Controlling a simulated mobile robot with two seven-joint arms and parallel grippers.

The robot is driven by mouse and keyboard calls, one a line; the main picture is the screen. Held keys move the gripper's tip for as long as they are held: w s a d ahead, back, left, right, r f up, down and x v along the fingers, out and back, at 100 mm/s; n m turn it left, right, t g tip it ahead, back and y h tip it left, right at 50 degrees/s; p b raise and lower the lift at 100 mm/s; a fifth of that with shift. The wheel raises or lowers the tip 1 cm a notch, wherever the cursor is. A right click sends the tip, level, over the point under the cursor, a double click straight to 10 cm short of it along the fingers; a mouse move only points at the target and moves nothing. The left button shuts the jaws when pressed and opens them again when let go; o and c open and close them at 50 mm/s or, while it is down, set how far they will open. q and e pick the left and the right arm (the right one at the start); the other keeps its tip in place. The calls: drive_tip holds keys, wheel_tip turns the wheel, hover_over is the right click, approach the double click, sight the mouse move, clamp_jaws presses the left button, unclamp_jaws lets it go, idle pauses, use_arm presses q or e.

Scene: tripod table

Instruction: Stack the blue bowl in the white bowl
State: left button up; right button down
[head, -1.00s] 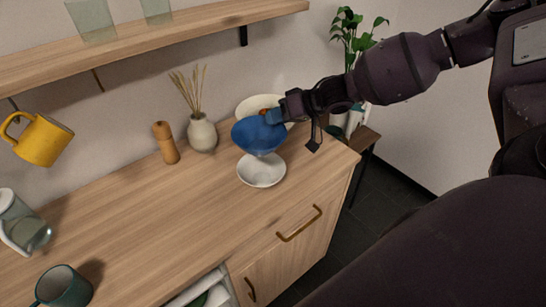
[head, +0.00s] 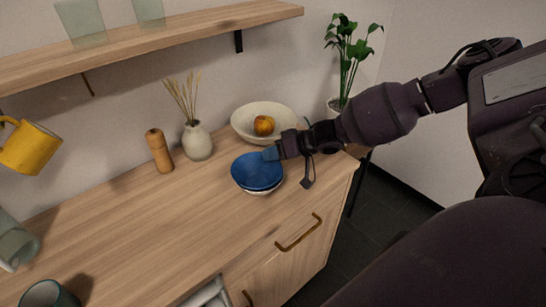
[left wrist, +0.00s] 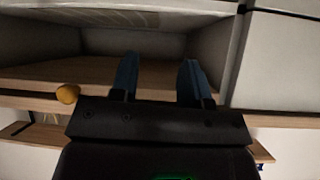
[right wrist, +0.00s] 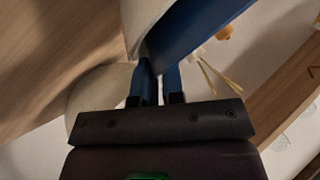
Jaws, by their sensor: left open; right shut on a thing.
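The blue bowl (head: 256,171) sits low in the white bowl (head: 264,192), with only a thin white edge showing beneath it in the head view. My right gripper (head: 270,153) is shut on the blue bowl's rim at its right back side. In the right wrist view the fingers (right wrist: 160,82) pinch the blue bowl (right wrist: 195,30), and the white bowl (right wrist: 143,20) shows close by it. Whether the blue bowl rests fully on the white one is hard to tell. My left gripper (left wrist: 158,80) is open and empty in the left wrist view, facing a shelf-like recess.
A larger cream bowl (head: 240,122) with a fruit (head: 264,125) stands just behind. A vase (head: 197,141) with dried stems and a wooden mill (head: 159,151) stand at the wall. A yellow mug (head: 30,148) hangs at left. The counter's middle (head: 150,220) is clear.

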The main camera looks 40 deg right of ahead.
drive_tip(key=c, duration=1.5)
unclamp_jaws()
drive_tip(key=shift+s+f, duration=0.35)
drive_tip(key=shift+f, duration=0.4)
drive_tip(key=o, duration=0.3)
drive_tip(key=shift+w, duration=0.1)
drive_tip(key=shift+r, duration=0.1)
drive_tip(key=shift+d+r, duration=0.15)
drive_tip(key=p+v, duration=0.1)
drive_tip(key=v, duration=1)
drive_tip(key=shift+d+r+p, duration=0.2)
drive_tip(key=shift+r+p, duration=0.15)
